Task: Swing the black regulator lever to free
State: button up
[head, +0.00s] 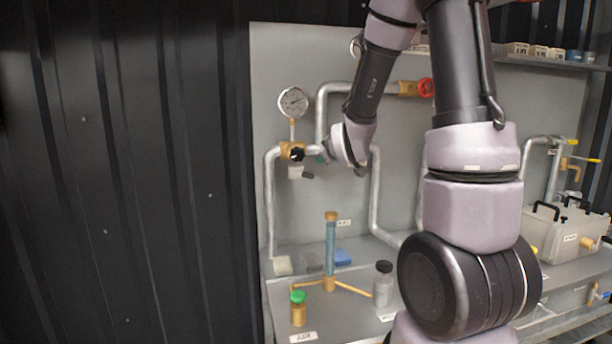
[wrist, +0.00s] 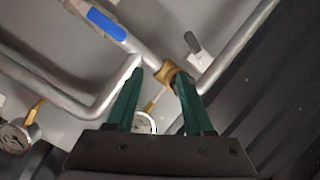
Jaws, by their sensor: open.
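A brass regulator body (head: 286,151) sits on the grey pipe below the dial gauge in the head view. A black part (head: 297,155) is on its front; I cannot tell which way a lever on it points. A brass fitting (wrist: 171,73) shows at the fingertips, close to the right finger; contact cannot be told. No black lever is clear in the wrist view.
The dial gauge (head: 293,102) is above the regulator. A red valve handle (head: 426,87) is at upper right. A blue-handled part (wrist: 106,24) lies along a pipe in the wrist view. A blue column (head: 331,245) and bottles stand on the shelf below.

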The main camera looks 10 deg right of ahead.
aim_at(308, 176)
jog(key=w+a+f+n+t+y, duration=0.1)
jog(key=w+f+n+t, duration=0.1)
jog(key=f+n, duration=0.25)
jog(key=w+a+f+n+t, duration=0.2)
jog(key=f+n, duration=0.2)
jog(key=f, duration=0.1)
jog(key=w, duration=1)
jog(key=shift+w+d, duration=0.2)
jog(key=shift+d, duration=0.05)
